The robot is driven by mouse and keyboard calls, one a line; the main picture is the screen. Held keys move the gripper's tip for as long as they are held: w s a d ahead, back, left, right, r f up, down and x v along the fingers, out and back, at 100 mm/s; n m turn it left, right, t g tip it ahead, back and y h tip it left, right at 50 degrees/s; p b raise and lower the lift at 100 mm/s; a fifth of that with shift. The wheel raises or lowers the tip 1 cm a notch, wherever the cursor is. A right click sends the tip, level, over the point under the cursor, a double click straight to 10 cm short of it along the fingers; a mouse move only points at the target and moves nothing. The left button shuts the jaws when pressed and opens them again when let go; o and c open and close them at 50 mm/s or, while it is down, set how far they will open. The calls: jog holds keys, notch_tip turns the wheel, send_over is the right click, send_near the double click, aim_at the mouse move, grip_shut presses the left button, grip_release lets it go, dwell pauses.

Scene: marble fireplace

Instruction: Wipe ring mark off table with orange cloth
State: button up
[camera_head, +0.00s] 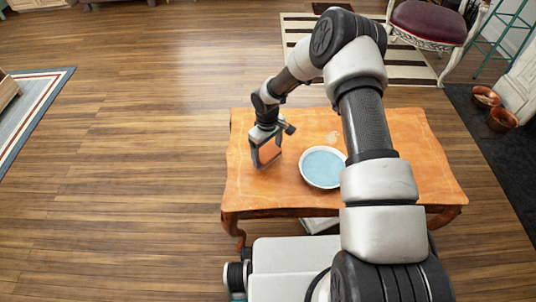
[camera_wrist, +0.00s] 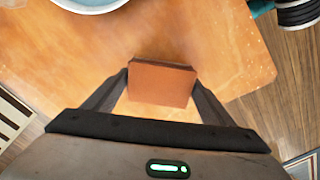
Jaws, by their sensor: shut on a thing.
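The orange cloth (camera_head: 268,151), a folded block, is held between the fingers of my gripper (camera_head: 264,158), over the left part of the wooden table (camera_head: 270,190). In the wrist view the cloth (camera_wrist: 162,86) sits squarely between both fingertips of my gripper (camera_wrist: 162,80). I cannot tell whether the cloth touches the tabletop. A faint pale mark (camera_head: 332,137) shows on the table, right of the gripper and beyond the bowl; its ring shape is too small to make out. My arm hides part of the table's right side.
A white-rimmed blue bowl (camera_head: 322,167) stands mid-table, right of the gripper; its edge also shows in the wrist view (camera_wrist: 92,4). A chair (camera_head: 430,22) and clay pots (camera_head: 502,119) stand beyond and right of the table.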

jog(key=shift+r+p, duration=1.2)
jog(key=shift+r, duration=1.3)
